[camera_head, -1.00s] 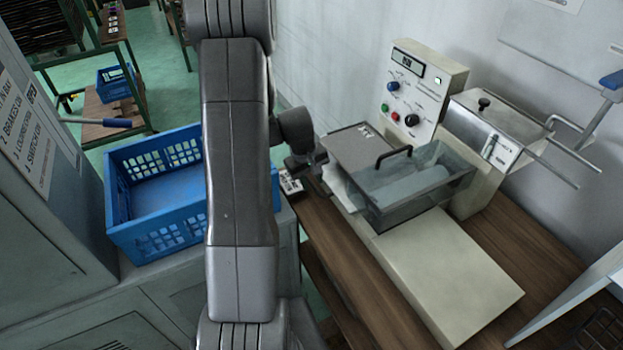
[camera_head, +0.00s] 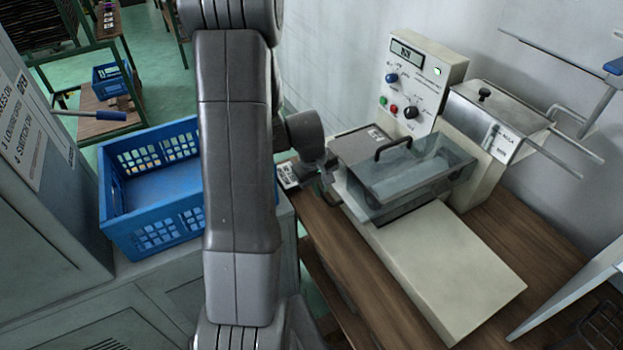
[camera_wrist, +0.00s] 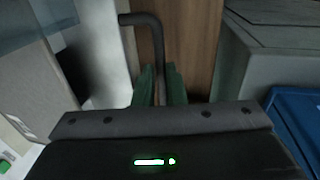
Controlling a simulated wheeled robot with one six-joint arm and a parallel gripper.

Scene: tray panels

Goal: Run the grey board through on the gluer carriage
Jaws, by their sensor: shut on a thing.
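The gluer (camera_head: 470,270) is a cream machine with a long flat bed on the wooden bench. My gripper (camera_head: 325,178) is at that left end, beside the lid and partly behind my arm. In the wrist view its green fingers (camera_wrist: 160,75) are closed around a dark bent bar (camera_wrist: 143,20), seemingly the carriage handle. The carriage itself is mostly hidden under the cover. I cannot make out the grey board.
A blue crate (camera_head: 150,240) stands on the grey cabinet left of my arm. The gluer's control panel (camera_head: 425,80) has a lit green lamp, and a metal box (camera_head: 495,118) stands right of it. Wooden bench top (camera_head: 345,250) is clear along the near side.

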